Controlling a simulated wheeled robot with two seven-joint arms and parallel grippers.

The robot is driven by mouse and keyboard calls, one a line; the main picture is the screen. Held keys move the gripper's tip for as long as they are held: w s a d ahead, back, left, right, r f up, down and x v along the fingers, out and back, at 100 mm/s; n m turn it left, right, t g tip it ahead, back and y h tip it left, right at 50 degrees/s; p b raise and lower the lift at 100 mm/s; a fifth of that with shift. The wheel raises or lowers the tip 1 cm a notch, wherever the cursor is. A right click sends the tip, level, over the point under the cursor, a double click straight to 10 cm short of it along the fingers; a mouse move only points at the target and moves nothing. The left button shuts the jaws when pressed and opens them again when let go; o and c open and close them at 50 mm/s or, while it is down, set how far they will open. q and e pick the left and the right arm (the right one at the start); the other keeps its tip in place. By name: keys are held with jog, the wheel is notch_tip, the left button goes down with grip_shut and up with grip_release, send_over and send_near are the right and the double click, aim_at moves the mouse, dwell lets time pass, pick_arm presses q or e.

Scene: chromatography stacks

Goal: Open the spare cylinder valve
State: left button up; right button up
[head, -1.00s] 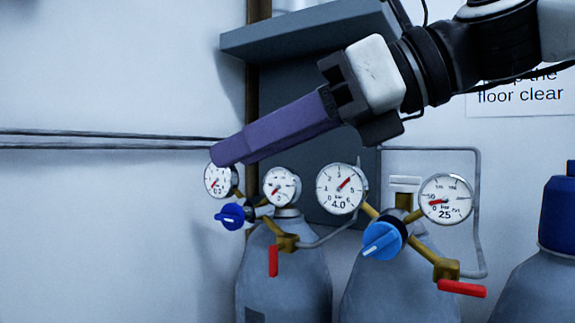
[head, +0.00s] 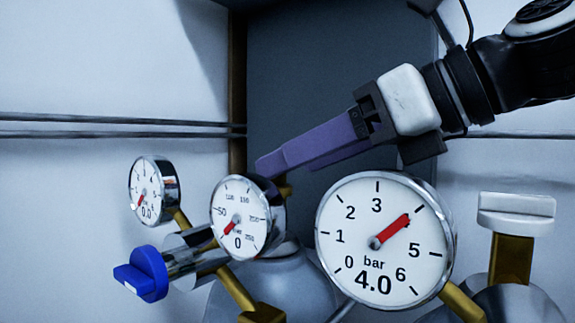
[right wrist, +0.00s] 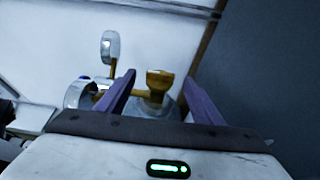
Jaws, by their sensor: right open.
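The left cylinder (head: 300,290) carries a brass valve (right wrist: 158,84); in the head view only a bit of that brass shows behind its gauge. The larger gauge (head: 240,218) on it has its needle near the low end, and the smaller gauge (head: 146,192) reads 0.0. My right gripper (head: 268,166), with purple fingers, reaches in from the right, its tips just above and behind the larger gauge. In the right wrist view the open fingers (right wrist: 160,88) appear on either side of the brass valve. Contact cannot be told. My left gripper is out of view.
A blue regulator knob (head: 142,274) sticks out at lower left. A second cylinder's gauge (head: 385,240) reads 4.0 bar, and its white handwheel (head: 516,210) tops a brass stem at right. A dark panel (head: 330,80) stands behind. Thin pipes (head: 100,125) run along the left wall.

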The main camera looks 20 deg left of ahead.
aim_at(289, 186)
jog(key=shift+x, duration=1.7)
jog(key=c, duration=1)
jog(key=shift+w+n+g+y, duration=0.2)
jog(key=shift+w+n+g, duration=0.05)
jog(key=shift+n+g, duration=0.45)
jog(key=shift+w+n+g+y, duration=0.2)
jog(key=shift+n+g, duration=0.4)
jog(key=shift+g, duration=0.2)
jog(key=shift+c, duration=0.2)
jog(key=shift+w+d+n+g, duration=0.1)
jog(key=shift+n+g, duration=0.9)
jog(key=shift+g, duration=0.2)
jog(key=o, duration=1)
jog(key=shift+o, duration=0.2)
jog(key=shift+r, duration=0.1)
notch_tip(289, 186, up, 10)
